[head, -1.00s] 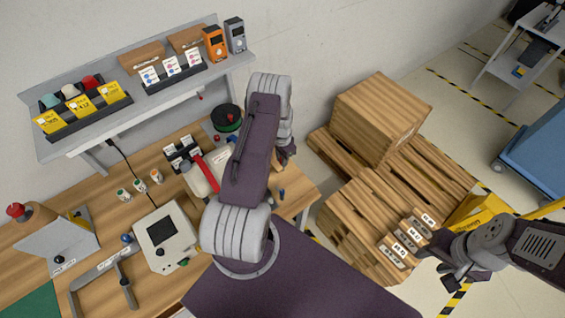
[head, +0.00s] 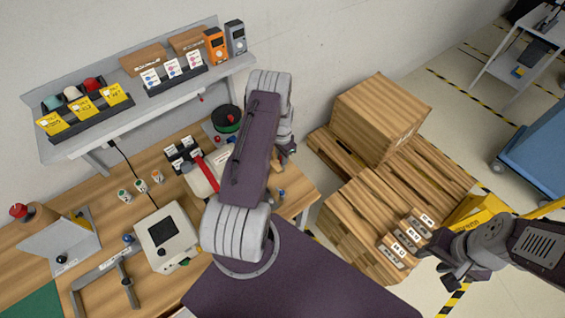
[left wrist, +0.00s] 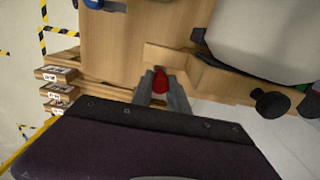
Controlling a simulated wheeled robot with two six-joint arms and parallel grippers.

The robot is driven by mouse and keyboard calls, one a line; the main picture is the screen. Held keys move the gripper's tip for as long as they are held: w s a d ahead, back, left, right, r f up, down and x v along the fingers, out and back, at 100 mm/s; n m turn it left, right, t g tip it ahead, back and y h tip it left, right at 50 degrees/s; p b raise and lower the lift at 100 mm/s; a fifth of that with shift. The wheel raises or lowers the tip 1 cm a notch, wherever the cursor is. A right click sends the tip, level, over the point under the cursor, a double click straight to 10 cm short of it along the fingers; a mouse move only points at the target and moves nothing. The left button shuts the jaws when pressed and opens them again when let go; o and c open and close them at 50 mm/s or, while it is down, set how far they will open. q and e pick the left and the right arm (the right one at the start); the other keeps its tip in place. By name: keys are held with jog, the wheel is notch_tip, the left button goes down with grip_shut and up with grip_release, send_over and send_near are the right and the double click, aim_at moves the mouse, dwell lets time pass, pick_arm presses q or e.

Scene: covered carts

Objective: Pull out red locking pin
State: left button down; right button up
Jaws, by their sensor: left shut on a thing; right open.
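The red locking pin (left wrist: 160,80) shows as a small red piece between the fingertips of my left gripper (left wrist: 160,92) in the left wrist view. The gripper is shut on it. A light wooden bracket (left wrist: 178,56) lies just beyond the fingertips; I cannot tell whether the pin still sits in anything. In the head view my left arm hides the left gripper and the pin. My right gripper (head: 453,277) is open and empty at the lower right, over the floor near the pallet.
A pale rounded machine body (left wrist: 262,38) and a black knob (left wrist: 271,102) are close to the right of my left gripper. The bench holds a grey box with a screen (head: 167,238) and small bottles. A shelf (head: 150,110) runs behind. Wooden crates (head: 382,118) stand right of the bench.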

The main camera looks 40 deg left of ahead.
pick_arm(q)
jog(key=shift+r+p, duration=1.2)
jog(key=shift+r, duration=0.95)
